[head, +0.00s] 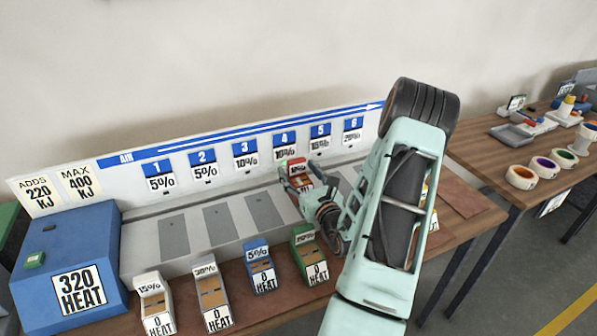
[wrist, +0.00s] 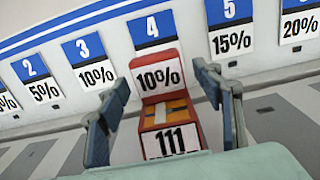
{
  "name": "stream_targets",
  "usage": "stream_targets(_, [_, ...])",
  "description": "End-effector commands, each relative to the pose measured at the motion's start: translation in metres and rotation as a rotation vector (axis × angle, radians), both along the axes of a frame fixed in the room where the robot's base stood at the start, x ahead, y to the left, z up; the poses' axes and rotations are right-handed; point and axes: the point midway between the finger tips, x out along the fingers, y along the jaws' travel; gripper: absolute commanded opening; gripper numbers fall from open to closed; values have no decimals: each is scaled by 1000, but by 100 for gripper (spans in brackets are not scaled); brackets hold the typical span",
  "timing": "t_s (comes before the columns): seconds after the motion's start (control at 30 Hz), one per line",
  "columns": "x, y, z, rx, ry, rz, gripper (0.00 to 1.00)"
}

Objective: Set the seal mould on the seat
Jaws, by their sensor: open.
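A red block (head: 293,168) labelled 10% and 111 stands upright on the grey bench below panel 4. It is large in the wrist view (wrist: 157,85). No label names the seal mould; this block is the one at my gripper. My gripper (head: 308,192) reaches down to it from the right, and in the wrist view its two fingers (wrist: 160,98) are open, one on each side of the block, with gaps visible. Dark grey seats (head: 219,225) lie in a row on the bench. The seat under the block is hidden.
White blocks (head: 212,296), a blue block (head: 261,268) and a green block (head: 309,256) stand along the front of the brown table. A blue heat box (head: 70,250) is at the left. Numbered panels (head: 245,150) back the bench. Several seats look bare.

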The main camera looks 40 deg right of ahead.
Motion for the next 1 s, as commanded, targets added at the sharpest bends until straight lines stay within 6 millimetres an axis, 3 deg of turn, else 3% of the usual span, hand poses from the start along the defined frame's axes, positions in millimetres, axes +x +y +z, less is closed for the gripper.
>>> stream_targets(0.03, [-4, 2, -15, 12, 28, -1, 60])
stream_targets(0.1, [-5, 2, -15, 11, 29, -1, 60])
stream_targets(0.33, [-5, 2, 1, 12, 29, -2, 60])
stream_targets(0.7, [-85, 20, 1, 9, 19, -3, 60])
stream_targets(1.0, [-117, 28, 4, 6, 14, -1, 60])
